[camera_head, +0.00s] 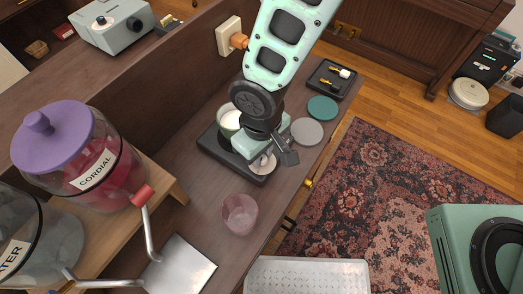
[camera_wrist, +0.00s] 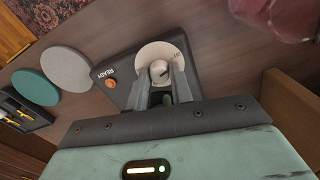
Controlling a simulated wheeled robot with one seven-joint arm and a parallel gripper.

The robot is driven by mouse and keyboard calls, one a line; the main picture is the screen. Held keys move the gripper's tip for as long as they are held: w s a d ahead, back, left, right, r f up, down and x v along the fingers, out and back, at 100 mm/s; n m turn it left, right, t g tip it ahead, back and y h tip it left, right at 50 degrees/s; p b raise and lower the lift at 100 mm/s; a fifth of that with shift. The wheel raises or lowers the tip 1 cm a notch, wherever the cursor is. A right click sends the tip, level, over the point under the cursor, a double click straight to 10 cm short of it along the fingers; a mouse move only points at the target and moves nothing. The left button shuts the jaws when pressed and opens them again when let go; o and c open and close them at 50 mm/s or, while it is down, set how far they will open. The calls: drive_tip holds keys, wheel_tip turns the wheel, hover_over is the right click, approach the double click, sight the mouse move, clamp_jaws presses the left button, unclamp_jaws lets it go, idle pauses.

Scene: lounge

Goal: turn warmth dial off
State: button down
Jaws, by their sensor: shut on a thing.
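The warmth dial is a pale round plate (camera_wrist: 158,51) with a small white knob (camera_wrist: 158,69) on the black warmer (camera_wrist: 128,72). In the head view the dial plate (camera_head: 262,164) shows on the near end of the warmer (camera_head: 218,148). My gripper (camera_wrist: 163,77) is shut on the knob, one finger on each side. A dark pointer mark shows on the knob; the lettering on the plate is too small to read surely. In the head view my gripper (camera_head: 268,156) partly covers the dial. A white-filled cup (camera_head: 229,119) stands on the warmer behind my gripper.
An orange light marked READY (camera_wrist: 110,84) sits beside the dial. A pink glass (camera_head: 240,214) stands close in front. Grey (camera_head: 307,131) and teal (camera_head: 322,108) coasters lie to the right. The cordial jar (camera_head: 85,160) with its tap stands at left.

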drive_tip(key=c, duration=1.2)
unclamp_jaws()
drive_tip(key=shift+c, duration=0.2)
drive_tip(key=shift+r, duration=0.15)
wheel_tip(320, 180, up, 17)
drive_tip(key=b, duration=0.1)
drive_tip(key=shift+r, duration=0.1)
